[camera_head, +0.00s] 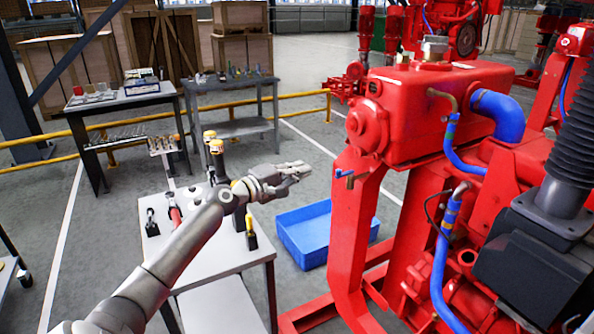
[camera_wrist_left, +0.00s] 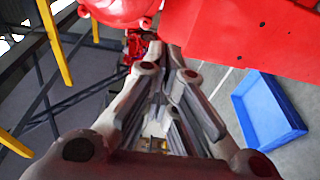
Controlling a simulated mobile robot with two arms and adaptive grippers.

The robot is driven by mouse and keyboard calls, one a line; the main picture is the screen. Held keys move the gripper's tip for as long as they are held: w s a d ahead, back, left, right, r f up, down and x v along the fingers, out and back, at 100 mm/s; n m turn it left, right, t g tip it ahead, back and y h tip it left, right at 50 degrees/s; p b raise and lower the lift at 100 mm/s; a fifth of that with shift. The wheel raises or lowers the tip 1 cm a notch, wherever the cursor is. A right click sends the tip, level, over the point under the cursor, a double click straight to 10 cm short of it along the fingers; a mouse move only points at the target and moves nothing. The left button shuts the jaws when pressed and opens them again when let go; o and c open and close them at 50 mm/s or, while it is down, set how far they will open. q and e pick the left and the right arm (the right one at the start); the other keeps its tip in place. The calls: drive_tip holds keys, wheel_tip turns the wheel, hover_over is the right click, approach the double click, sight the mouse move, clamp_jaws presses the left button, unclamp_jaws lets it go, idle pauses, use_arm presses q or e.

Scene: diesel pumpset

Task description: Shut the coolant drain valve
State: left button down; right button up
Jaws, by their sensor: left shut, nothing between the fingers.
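The coolant drain valve (camera_head: 345,177) is a small brass-coloured fitting with a blue handle, low on the left side of the red tank (camera_head: 440,85) in the head view. It is too small to tell how far the handle is turned. My left gripper (camera_head: 306,168) is shut and empty, a little left of the valve and apart from it in the picture. In the left wrist view its closed fingers (camera_wrist_left: 162,50) point toward the red machine. I cannot make out the valve clearly there. My right gripper is not in view.
A blue tray (camera_head: 295,240) lies on the floor below the gripper. A small tool table (camera_head: 235,255) stands under my left arm. The red frame leg (camera_head: 352,240), blue hoses (camera_head: 440,265) and a black ribbed pipe (camera_head: 578,130) are at the right. Workbenches stand behind.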

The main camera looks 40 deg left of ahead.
sight(345, 173)
use_arm(q)
drive_tip(key=w+d+p, duration=0.4)
drive_tip(key=w+d, duration=0.1)
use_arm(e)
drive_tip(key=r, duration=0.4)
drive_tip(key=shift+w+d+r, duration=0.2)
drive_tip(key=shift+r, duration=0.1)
use_arm(q)
drive_tip(key=shift+p, duration=0.4)
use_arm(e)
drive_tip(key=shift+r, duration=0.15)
